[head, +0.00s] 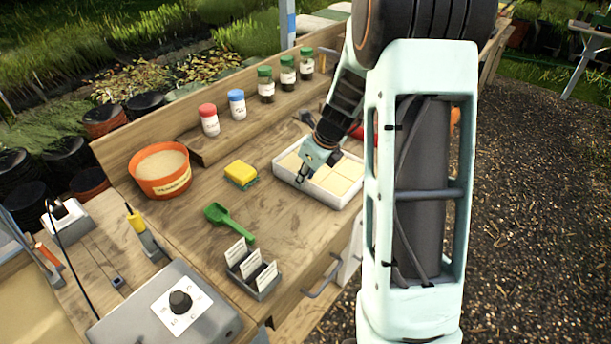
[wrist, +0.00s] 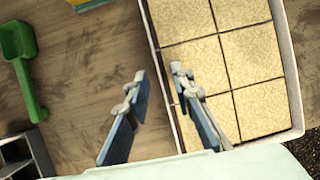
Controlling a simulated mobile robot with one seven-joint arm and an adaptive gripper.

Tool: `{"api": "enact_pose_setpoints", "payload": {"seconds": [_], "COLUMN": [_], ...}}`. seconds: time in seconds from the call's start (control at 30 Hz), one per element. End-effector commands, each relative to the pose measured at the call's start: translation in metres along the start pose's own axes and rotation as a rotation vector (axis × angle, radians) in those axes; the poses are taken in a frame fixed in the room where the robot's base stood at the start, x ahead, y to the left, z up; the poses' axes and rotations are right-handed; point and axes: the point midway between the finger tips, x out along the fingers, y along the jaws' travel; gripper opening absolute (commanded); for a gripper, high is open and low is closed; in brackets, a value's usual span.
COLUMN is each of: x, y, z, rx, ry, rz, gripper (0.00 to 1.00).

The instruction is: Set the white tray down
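The white tray (head: 318,197) sits on the wooden bench near its right side and appears to rest flat. It holds several pale tan square blocks in rows. My gripper (head: 305,175) is at the tray's left side, pointing down. In the wrist view the tray's right wall (wrist: 290,70) and near corner show. There my gripper (wrist: 158,72) has its fingers apart, one outside the left wall and one over the blocks. A gap shows between the left finger and the wall. My arm hides part of the tray's surroundings in the head view.
A yellow sponge (head: 241,173), a green scoop (head: 228,222) and a grey label holder (head: 253,275) are left of the tray. An orange tub (head: 162,170) stands further left. Several jars, including a red-capped one (head: 209,119), line the back. Bare bench lies between sponge and tray.

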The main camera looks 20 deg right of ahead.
Motion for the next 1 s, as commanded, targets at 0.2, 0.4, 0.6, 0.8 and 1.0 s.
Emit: {"api": "enact_pose_setpoints", "payload": {"seconds": [0.2, 0.4, 0.6, 0.8, 1.0], "x": [-0.008, -0.044, -0.086, -0.114, -0.122], "y": [-0.001, -0.001, -0.001, -0.001, 0.000], "z": [0.002, 0.003, 0.002, 0.001, 0.001], "rx": [0.000, -0.001, -0.001, 0.000, 0.000], "ry": [-0.001, -0.003, -0.003, -0.001, 0.000], "rz": [-0.001, -0.004, -0.004, -0.002, 0.000], "gripper": [0.22, 0.22, 0.22, 0.22, 0.22]}}
